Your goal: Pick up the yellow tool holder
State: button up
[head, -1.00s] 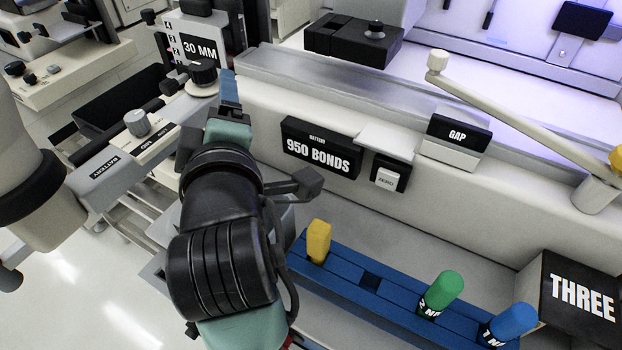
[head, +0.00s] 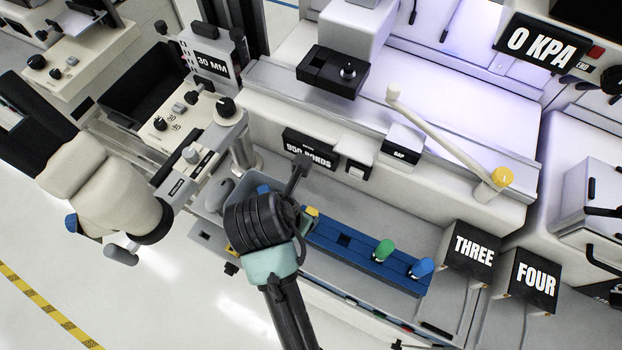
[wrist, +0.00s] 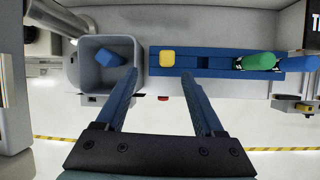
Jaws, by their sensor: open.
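The yellow tool holder (wrist: 167,59) stands in the left end of the blue rack (wrist: 225,55). In the head view only part of the yellow holder (head: 312,212) shows beside my wrist. My gripper (wrist: 158,72) is open and empty in the wrist view, its two blue fingers apart. The yellow holder appears between the fingertips, nearer the right one; I cannot tell how far beyond them it is. In the head view my wrist hides the fingers.
A green holder (head: 383,249) and a blue holder (head: 421,267) stand farther right in the rack. A grey bin (wrist: 76,66) with a blue block (wrist: 110,58) is left of the rack. Black boxes marked THREE (head: 472,252) and FOUR (head: 536,281) stand to the right.

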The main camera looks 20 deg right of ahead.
jog(key=shift+n+g, duration=0.4)
jog(key=shift+s+p+x, duration=0.15)
jog(key=shift+p+x, duration=0.2)
jog(key=shift+x, duration=1.7)
jog(key=shift+s+p+x, duration=0.2)
jog(key=shift+p+x, duration=0.15)
jog(key=shift+x, duration=1.7)
jog(key=shift+s+p+x, duration=0.15)
jog(key=shift+p+x, duration=0.2)
jog(key=shift+x, duration=1.7)
jog(key=shift+a+f, duration=0.1)
jog(key=shift+f, duration=0.1)
grip_shut()
